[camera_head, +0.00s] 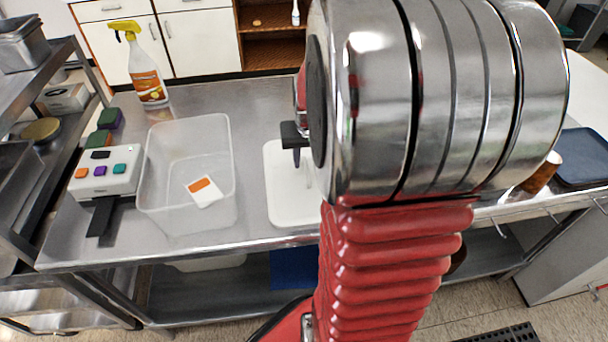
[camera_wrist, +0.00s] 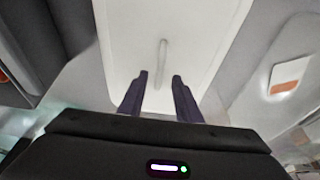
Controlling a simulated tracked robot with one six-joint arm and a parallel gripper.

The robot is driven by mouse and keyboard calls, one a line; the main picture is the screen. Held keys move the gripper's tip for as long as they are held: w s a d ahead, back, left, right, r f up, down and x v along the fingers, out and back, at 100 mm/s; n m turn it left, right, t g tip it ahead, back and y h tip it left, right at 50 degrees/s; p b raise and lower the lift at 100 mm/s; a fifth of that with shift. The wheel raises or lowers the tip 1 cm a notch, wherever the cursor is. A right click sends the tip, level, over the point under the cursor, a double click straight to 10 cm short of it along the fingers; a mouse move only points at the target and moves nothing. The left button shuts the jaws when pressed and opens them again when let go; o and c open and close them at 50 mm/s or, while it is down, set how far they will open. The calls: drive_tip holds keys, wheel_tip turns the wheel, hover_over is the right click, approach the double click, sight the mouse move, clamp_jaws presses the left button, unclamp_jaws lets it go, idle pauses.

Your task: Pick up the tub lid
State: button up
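The tub lid (camera_head: 283,205) is a white rounded rectangle lying flat on the steel table, right of the clear tub (camera_head: 160,212). My arm hides its right part in the head view. In the wrist view the lid (camera_wrist: 195,28) fills the upper middle, with a slim raised bar handle (camera_wrist: 161,55) along its centre. My gripper (camera_wrist: 160,75) is open and empty, its two dark fingers on either side of the handle's line. In the head view my gripper (camera_head: 294,142) shows partly above the lid. I cannot tell whether the fingers touch the lid.
The tub holds an orange-and-white card (camera_head: 204,191). Left of it stand a white box with coloured buttons (camera_head: 108,172) and green and dark blocks. A yellow-topped spray bottle (camera_head: 146,70) stands behind. A dark blue tray (camera_head: 580,158) lies at the right.

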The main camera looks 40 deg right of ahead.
sight(306, 166)
drive_tip(key=shift+x, duration=1.5)
drive_tip(key=shift+c, duration=0.5)
clamp_jaws()
